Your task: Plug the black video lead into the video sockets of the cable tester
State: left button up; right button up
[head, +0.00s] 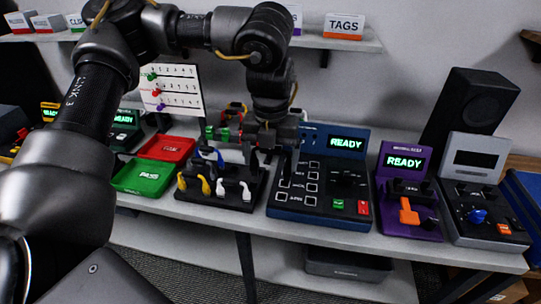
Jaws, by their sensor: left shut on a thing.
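My left gripper (262,157) hangs over the right part of a black lead rack (232,205). It is shut on a dark thing that looks like the black video lead (254,163); the arm and the small size hide most of it. The blue cable tester (318,212) stands right of the rack, with a green READY screen, outlined squares on its left face and green and red buttons. I cannot make out which openings are its video sockets. My right gripper is not in view.
Yellow leads (194,184) and white leads (233,188) stand in the rack. A green PASS tray (143,177) and a red tray (167,148) lie to the left. A purple tester (407,215) and a grey device (485,195) stand right. A shelf (335,43) runs above.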

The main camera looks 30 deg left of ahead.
pick_arm(q)
jog(key=shift+r+p, duration=0.6)
jog(key=shift+r, duration=0.1)
jog(key=shift+f, duration=0.1)
jog(key=n, duration=0.6)
jog(key=shift+d, duration=0.4)
jog(key=n, duration=0.3)
jog(key=shift+d, duration=0.2)
jog(key=n, duration=0.6)
jog(key=shift+d+r, duration=0.2)
jog(key=shift+d, duration=0.15)
jog(key=n, duration=0.3)
jog(key=shift+d, duration=0.15)
jog(key=n, duration=0.3)
jog(key=d+n, duration=0.1)
jog(key=n, duration=0.6)
jog(key=shift+s+d+r+n, duration=0.1)
jog(key=shift+s+d+n, duration=0.05)
jog(key=shift+n, duration=0.25)
